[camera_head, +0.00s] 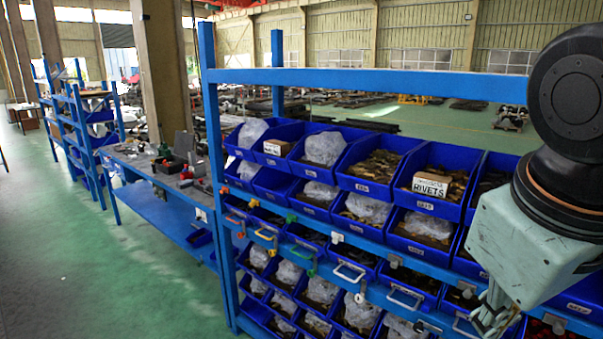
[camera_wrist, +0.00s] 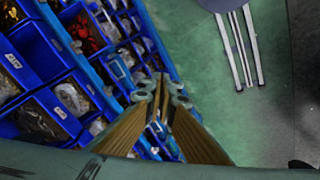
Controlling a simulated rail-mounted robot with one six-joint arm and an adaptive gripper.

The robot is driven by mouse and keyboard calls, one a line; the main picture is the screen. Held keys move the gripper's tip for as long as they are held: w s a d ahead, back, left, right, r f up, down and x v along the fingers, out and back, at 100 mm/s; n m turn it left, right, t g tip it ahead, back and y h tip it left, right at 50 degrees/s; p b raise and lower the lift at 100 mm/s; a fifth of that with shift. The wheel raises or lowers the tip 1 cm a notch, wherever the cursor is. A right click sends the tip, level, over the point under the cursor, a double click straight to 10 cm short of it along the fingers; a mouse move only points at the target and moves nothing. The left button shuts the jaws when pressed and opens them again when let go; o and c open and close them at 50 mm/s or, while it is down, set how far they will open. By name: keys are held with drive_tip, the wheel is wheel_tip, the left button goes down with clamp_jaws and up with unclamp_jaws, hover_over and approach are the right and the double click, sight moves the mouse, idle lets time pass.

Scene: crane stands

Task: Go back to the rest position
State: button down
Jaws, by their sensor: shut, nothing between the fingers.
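My gripper (camera_head: 492,318) hangs at the lower right of the head view, close in front of the blue shelf rack (camera_head: 400,82). Its lower end runs near the bottom edge of the picture. In the wrist view my gripper (camera_wrist: 160,86) shows its two brown fingers meeting at the tips, shut and empty. The rack's bins lie beyond and to the left of the fingers there. No rest position is marked in either view.
Blue bins hold bagged parts and small metal pieces; one bears a box labelled RIVETS (camera_head: 431,185). Coloured handles (camera_head: 350,271) stick out from the rack's front rail. A workbench (camera_head: 160,178) stands farther left. Green floor (camera_head: 110,275) is clear at the left.

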drive_tip(key=s+a+r+m+y, duration=0.1)
drive_tip(key=s+a+m, duration=0.2)
drive_tip(key=s, duration=0.3)
drive_tip(key=shift+s+a+y, duration=0.25)
drive_tip(key=shift+a+y, duration=0.15)
drive_tip(key=shift+a, duration=0.45)
drive_tip(key=shift+r, duration=0.1)
idle(1.3)
